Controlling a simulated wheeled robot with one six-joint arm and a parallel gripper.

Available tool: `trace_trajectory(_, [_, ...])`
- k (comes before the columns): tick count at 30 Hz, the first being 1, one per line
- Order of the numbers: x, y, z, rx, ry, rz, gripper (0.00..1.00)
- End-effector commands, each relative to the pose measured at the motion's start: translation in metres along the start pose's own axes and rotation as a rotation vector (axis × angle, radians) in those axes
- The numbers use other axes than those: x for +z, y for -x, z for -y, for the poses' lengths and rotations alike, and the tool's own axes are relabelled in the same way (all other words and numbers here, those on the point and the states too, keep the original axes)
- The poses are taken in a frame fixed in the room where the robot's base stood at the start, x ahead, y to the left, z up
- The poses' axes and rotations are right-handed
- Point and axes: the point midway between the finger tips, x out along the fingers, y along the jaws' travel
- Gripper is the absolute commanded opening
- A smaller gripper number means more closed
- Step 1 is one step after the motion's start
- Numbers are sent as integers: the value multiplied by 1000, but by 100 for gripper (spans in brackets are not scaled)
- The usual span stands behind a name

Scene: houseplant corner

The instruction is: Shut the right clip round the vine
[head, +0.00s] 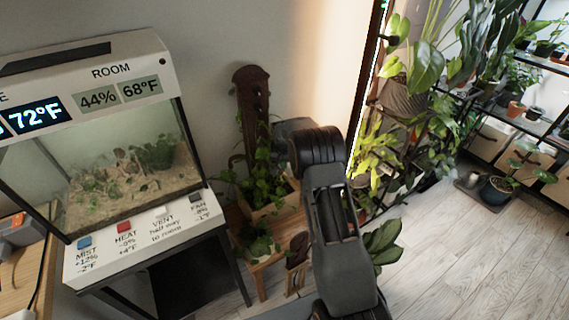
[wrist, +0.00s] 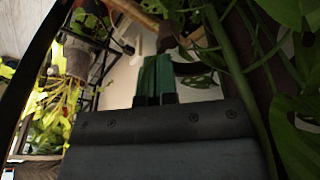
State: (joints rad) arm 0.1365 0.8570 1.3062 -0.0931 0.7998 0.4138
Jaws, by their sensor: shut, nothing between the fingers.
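My gripper (wrist: 154,80) shows in the wrist view with its two green fingers side by side, shut and empty. Green vine stems and leaves (wrist: 232,62) hang close on its right. I cannot make out the right clip in either view. In the head view the vine (head: 262,178) climbs from a wooden planter (head: 274,209) along a dark brown board with holes (head: 251,112). My arm stands in front and to the right of the planter, and hides my fingertips there.
A terrarium (head: 130,172) with labelled buttons stands on the left. A leafy plant shelf (wrist: 75,55) shows left in the wrist view. Potted plants (head: 404,97) and black shelving fill the right side of the head view. The pale wood floor (head: 470,255) at lower right is clear.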

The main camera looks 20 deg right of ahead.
Motion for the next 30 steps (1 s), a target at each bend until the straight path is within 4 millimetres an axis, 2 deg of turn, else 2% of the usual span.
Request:
trace_trajectory(11, [-1,0,2,0,0,-1,0])
trace_trajectory(30, [-8,0,21,-8,5,-7,0])
